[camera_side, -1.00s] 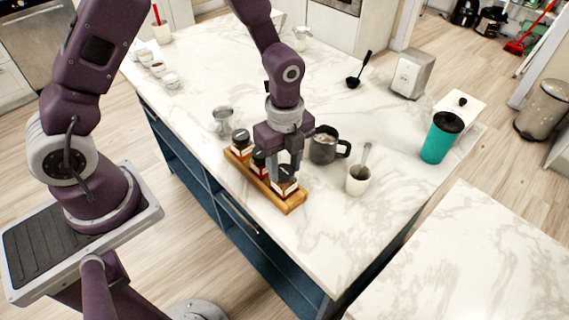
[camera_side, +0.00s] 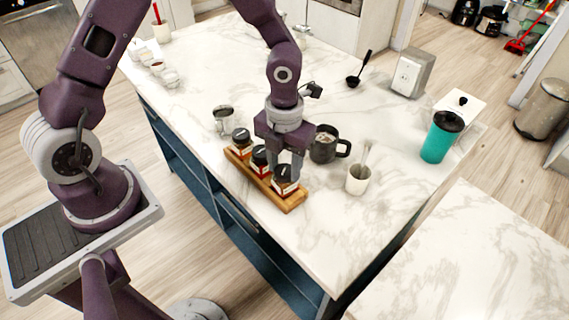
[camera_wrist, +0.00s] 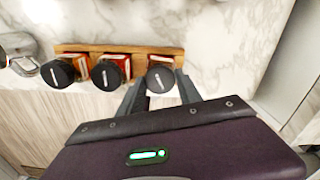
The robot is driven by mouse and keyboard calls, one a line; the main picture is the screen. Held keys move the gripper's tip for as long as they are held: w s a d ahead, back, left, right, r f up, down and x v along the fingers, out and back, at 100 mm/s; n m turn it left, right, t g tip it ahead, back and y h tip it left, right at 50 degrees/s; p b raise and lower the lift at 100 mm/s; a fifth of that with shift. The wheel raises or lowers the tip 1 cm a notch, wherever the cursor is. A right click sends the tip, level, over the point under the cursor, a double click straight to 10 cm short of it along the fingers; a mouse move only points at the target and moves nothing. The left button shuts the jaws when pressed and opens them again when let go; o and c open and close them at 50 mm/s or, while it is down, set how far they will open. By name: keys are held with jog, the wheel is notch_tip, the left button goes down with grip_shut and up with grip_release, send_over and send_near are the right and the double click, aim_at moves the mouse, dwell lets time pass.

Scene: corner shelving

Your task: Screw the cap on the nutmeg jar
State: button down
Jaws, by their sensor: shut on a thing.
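Three small jars with black caps stand in a row in a wooden rack (camera_side: 252,183); their labels are too small to read, so I cannot tell by name which is nutmeg. My gripper (camera_side: 289,168) is over the jar at the near end (camera_side: 285,187), its fingers pointing down and shut on that jar's black cap (camera_wrist: 160,78). The cap sits on top of the jar; the thread is not visible. The middle jar (camera_side: 261,159) and the far jar (camera_side: 241,141) have caps on and stand clear of the fingers.
A dark mug (camera_side: 323,146) stands close to the right of my gripper, with a white cup and spoon (camera_side: 358,179) nearer the front. A metal cup (camera_side: 223,119) is behind the rack. A teal tumbler (camera_side: 440,138) stands farther right. The marble counter between is mostly clear.

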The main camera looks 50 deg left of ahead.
jog(key=shift+m, duration=0.4)
jog(key=c, duration=0.7)
grip_release()
jog(key=shift+c, duration=0.2)
jog(key=shift+r, duration=0.1)
